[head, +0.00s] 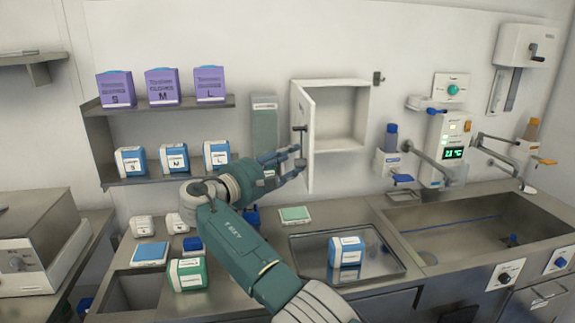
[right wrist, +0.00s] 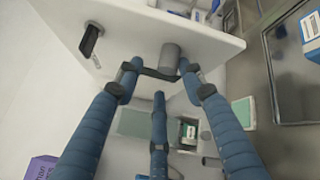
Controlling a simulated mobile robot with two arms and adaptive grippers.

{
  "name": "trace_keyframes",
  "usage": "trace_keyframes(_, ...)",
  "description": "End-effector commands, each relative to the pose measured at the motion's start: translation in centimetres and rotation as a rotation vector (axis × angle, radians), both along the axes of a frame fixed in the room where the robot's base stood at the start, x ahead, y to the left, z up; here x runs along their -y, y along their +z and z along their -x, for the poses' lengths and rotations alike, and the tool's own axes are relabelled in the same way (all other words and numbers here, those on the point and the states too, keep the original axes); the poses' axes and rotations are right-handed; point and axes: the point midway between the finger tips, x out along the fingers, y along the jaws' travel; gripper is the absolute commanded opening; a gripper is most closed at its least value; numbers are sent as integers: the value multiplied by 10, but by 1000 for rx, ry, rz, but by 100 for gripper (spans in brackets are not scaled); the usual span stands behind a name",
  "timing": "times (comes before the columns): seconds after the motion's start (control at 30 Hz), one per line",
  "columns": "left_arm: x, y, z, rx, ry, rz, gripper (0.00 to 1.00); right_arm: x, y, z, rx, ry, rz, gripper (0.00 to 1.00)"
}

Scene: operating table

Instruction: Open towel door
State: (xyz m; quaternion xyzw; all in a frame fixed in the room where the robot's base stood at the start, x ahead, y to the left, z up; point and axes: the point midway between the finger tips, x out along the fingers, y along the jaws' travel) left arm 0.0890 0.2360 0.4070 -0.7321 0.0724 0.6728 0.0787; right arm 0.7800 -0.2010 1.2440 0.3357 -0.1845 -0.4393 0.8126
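The white wall cabinet (head: 340,115) stands open in the head view, and its inside looks empty. Its door (head: 308,150) is hinged on the left side and swung outward, seen nearly edge-on. A dark handle (head: 299,128) sits on the door's outer face. My right gripper (head: 297,158) is at the door's outer face, just below that handle, with its fingers spread. In the right wrist view the door (right wrist: 215,42) fills the top, with a dark latch (right wrist: 91,40) and a grey cylinder (right wrist: 170,58) near the fingertips. I cannot tell whether the fingers touch the door. My left gripper is not in view.
Shelves (head: 165,178) with glove boxes are left of the cabinet. A steel tray (head: 305,268) holding a blue-white box (head: 346,252) lies on the counter below. A sink (head: 470,240) and taps are to the right.

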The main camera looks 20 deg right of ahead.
Motion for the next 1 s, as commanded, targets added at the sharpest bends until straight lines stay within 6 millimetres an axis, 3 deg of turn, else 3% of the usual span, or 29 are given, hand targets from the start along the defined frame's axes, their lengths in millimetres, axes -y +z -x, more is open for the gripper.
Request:
trace_keyframes(0.53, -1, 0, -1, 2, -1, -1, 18, -7, -3, 3, -4, 1, -4, 37)
trace_keyframes(1.0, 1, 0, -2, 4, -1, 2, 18, -62, -4, 38, -5, 1, -4, 37)
